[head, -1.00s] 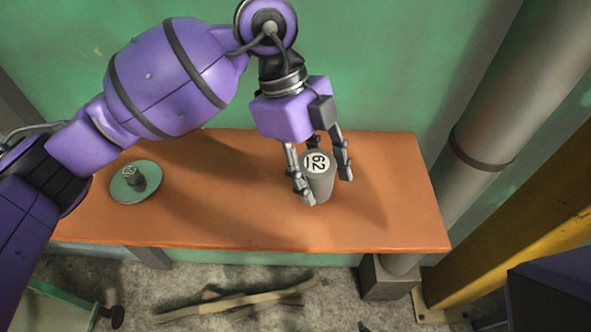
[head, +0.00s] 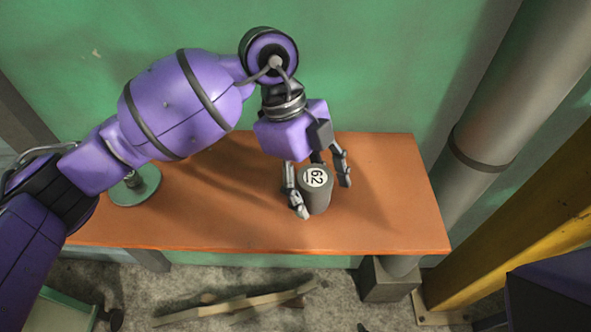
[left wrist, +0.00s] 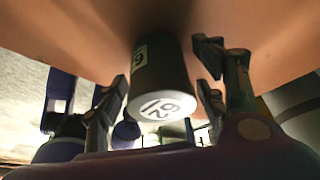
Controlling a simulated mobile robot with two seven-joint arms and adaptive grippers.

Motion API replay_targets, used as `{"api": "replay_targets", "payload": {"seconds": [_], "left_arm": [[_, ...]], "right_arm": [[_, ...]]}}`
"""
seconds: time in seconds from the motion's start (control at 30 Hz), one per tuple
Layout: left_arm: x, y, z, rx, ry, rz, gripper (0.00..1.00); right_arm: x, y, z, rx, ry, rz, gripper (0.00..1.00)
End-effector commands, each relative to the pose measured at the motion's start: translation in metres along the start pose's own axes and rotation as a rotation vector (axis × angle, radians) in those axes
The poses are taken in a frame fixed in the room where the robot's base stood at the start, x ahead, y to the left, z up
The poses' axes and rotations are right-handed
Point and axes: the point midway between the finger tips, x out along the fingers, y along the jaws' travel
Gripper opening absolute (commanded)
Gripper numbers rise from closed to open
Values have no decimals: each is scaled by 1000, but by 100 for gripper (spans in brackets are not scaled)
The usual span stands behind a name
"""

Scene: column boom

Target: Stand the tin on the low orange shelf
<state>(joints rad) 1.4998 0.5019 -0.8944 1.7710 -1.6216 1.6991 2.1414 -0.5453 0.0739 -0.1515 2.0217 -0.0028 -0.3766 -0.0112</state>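The tin (head: 316,198) is a dark grey cylinder with a white "62" label on its top. It stands upright on the orange shelf (head: 390,215), right of the middle. My left gripper (head: 324,198) is above and around it, with fingers on both sides. In the left wrist view, the tin (left wrist: 160,78) is between the fingers, with gaps visible on both sides, so the gripper looks open. The tin's far end meets the orange surface there. My right gripper is not in view.
A round green plate (head: 146,192) with a small dark piece on it sits at the shelf's left, partly behind my arm. A grey pipe (head: 500,110) and a yellow beam (head: 530,215) rise on the right. Wood sticks (head: 240,303) lie on the floor. The shelf's right end is clear.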

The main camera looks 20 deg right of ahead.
Motion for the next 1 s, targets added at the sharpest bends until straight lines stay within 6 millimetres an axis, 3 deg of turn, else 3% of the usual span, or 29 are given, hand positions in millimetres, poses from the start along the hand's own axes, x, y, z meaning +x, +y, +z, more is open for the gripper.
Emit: {"api": "replay_targets", "payload": {"seconds": [0.33,0.8,1.0], "left_arm": [[-10,0,-1,0,-2,-2,64],[-102,-1,-1,1,-1,-3,64],[-121,0,-1,1,1,0,64]], "right_arm": [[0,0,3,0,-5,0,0],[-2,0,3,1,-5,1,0],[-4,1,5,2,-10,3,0]]}}
